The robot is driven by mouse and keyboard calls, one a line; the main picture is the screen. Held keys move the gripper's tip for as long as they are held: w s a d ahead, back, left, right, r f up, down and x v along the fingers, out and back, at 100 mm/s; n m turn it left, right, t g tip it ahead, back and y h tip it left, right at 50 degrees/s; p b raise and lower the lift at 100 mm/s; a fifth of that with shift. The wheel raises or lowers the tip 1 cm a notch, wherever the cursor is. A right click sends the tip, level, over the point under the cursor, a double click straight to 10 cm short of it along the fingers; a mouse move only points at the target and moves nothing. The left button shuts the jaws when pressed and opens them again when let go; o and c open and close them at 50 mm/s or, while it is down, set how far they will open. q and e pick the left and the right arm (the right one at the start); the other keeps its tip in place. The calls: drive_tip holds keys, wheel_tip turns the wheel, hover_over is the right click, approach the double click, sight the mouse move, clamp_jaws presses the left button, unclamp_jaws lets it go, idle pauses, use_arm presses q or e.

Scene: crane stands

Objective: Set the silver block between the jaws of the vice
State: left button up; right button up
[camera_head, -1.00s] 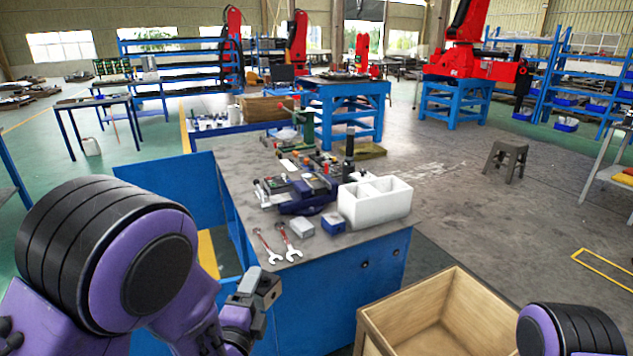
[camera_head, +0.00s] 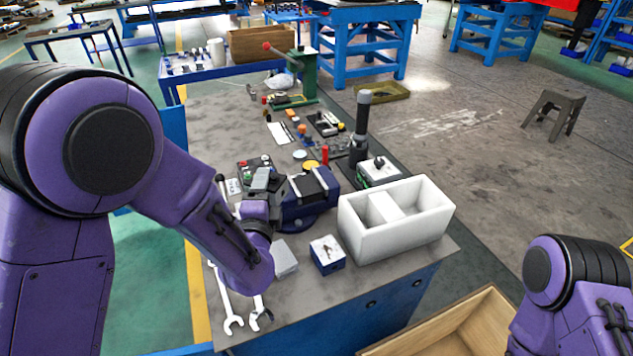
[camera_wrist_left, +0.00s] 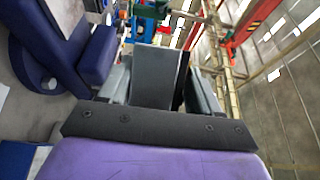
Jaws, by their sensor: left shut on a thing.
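The silver block (camera_head: 260,179) is held in my left gripper (camera_head: 257,190), which is shut on it just left of the vice in the head view. In the left wrist view the grey block (camera_wrist_left: 155,75) stands between the two fingers. The blue vice (camera_head: 309,190) sits on the bench with its dark jaws facing up. A blue part of the vice also shows at the left of the left wrist view (camera_wrist_left: 97,54). The block appears beside the vice; its exact height is unclear. My right gripper is out of view.
A white two-compartment box (camera_head: 398,225) stands right of the vice on the bench (camera_head: 300,315). A blue box (camera_head: 327,256), a pale grey box (camera_head: 285,261) and wrenches (camera_head: 230,312) lie in front. A black upright cylinder (camera_head: 360,125) stands behind. A wooden crate (camera_head: 470,325) is at lower right.

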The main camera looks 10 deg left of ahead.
use_arm(q)
drive_tip(key=w+a+r+n+g+y+p, duration=0.1)
drive_tip(key=w+a+r+n+y, duration=0.15)
drive_tip(key=r, duration=0.25)
drive_tip(key=w+a+r+n+g+y, duration=0.1)
drive_tip(key=w+a+r+n+y, duration=0.15)
drive_tip(key=w+r+y, duration=0.2)
drive_tip(key=shift+g, duration=0.3)
drive_tip(key=d+f, duration=0.4)
drive_tip(key=w+d+f+p, duration=0.1)
drive_tip(key=d+f, duration=0.3)
drive_tip(key=w+d+f, duration=0.1)
drive_tip(key=d+f, duration=0.4)
drive_tip(key=shift+f, duration=0.1)
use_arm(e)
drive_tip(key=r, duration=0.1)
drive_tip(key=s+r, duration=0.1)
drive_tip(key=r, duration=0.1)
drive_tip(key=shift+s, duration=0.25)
